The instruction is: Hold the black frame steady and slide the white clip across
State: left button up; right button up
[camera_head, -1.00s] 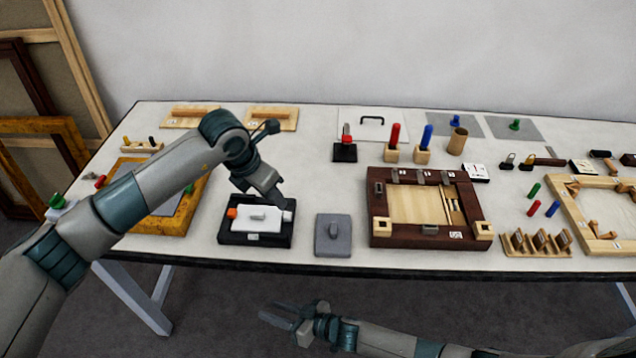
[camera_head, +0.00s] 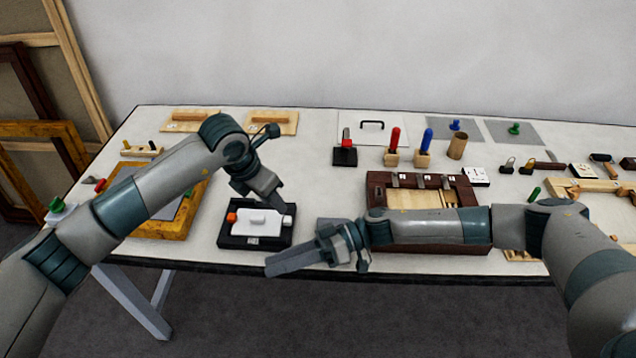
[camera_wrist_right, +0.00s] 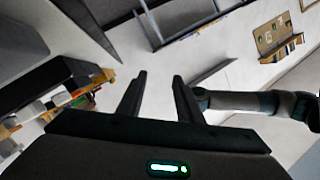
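The black frame (camera_head: 227,240) lies on the table at centre-left in the head view. The white clip (camera_head: 258,229) sits in it, with an orange piece at its left end and a small raised knob on top. My left gripper (camera_head: 279,201) points down at the back right corner of the frame. Its fingertips are small and partly hidden, so I cannot tell if they touch or grip it. My right gripper (camera_head: 270,265) is at the table's front edge, just right of and in front of the frame. In the right wrist view its fingers (camera_wrist_right: 160,85) are apart with nothing between them.
A gilt frame (camera_head: 160,229) lies to the left under my left arm. Red (camera_head: 394,139) and blue (camera_head: 426,140) handled tools stand behind.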

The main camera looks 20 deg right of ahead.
aim_at(252, 200)
jog(key=w+d+r+t, duration=0.1)
jog(key=w+d+r, duration=0.8)
jog(key=r, duration=0.2)
jog(key=w+d+f+n+t+h, duration=0.3)
jog(key=w+d+f+t, duration=0.1)
jog(key=w+f, duration=0.4)
jog(key=shift+w+d+f, duration=0.25)
jog(key=shift+w+f, duration=0.05)
jog(key=shift+w, duration=0.75)
jog(key=x, duration=1.7)
jog(key=shift+w+a+f, duration=0.1)
jog(key=shift+f, duration=0.2)
